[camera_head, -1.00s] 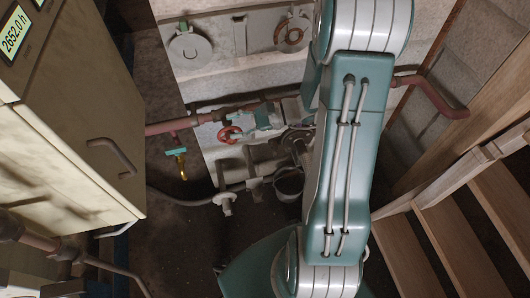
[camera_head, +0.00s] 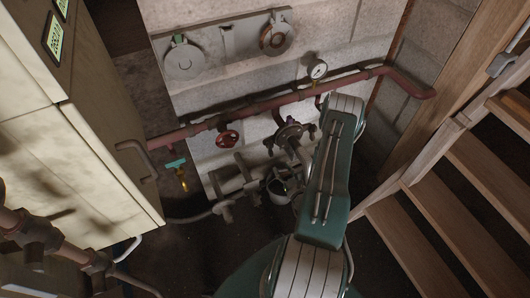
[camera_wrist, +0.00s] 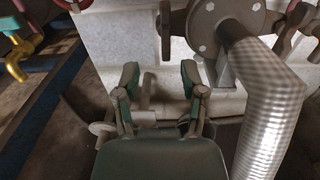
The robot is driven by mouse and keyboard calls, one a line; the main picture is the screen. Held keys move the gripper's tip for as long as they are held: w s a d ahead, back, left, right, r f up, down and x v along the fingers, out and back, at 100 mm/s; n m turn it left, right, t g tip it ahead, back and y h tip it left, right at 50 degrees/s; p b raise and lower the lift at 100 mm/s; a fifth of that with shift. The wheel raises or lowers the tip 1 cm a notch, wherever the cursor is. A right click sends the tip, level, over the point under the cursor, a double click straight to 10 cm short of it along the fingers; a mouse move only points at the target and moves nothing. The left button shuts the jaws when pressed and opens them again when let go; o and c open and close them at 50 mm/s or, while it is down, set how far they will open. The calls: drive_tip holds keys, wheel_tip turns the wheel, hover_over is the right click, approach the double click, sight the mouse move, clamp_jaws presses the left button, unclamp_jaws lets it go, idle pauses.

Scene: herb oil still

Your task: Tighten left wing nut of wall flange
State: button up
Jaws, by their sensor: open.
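The wall flange (camera_head: 290,136) is a dark round plate on the pale wall, with a wing nut on each side. The left wing nut (camera_head: 268,146) also shows in the wrist view (camera_wrist: 164,30) as a brown upright lug beside the flange (camera_wrist: 208,27). The right wing nut (camera_wrist: 292,20) is at the upper right there. A silver corrugated hose (camera_wrist: 268,110) comes from the flange and bends down. My gripper (camera_wrist: 160,78) is open, its green-padded fingers apart, below the left wing nut and not touching it. In the head view my gripper cannot be made out clearly.
A red handwheel (camera_head: 228,138) and yellow tap (camera_head: 182,180) are left of the flange. A red pipe (camera_head: 270,105) with a gauge (camera_head: 317,70) runs above. A cream cabinet (camera_head: 95,130) stands left, wooden stairs (camera_head: 425,220) right. A grey stub (camera_wrist: 147,92) shows between my fingers.

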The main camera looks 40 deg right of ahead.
sight(271, 150)
drive_tip(key=x, duration=1)
drive_tip(key=shift+d+f, duration=0.15)
drive_tip(key=shift+w+d, duration=0.1)
drive_tip(key=shift+w, duration=0.1)
drive_tip(key=shift+d+f, duration=0.1)
drive_tip(key=shift+d, duration=0.2)
drive_tip(key=shift+a, duration=0.15)
clamp_jaws()
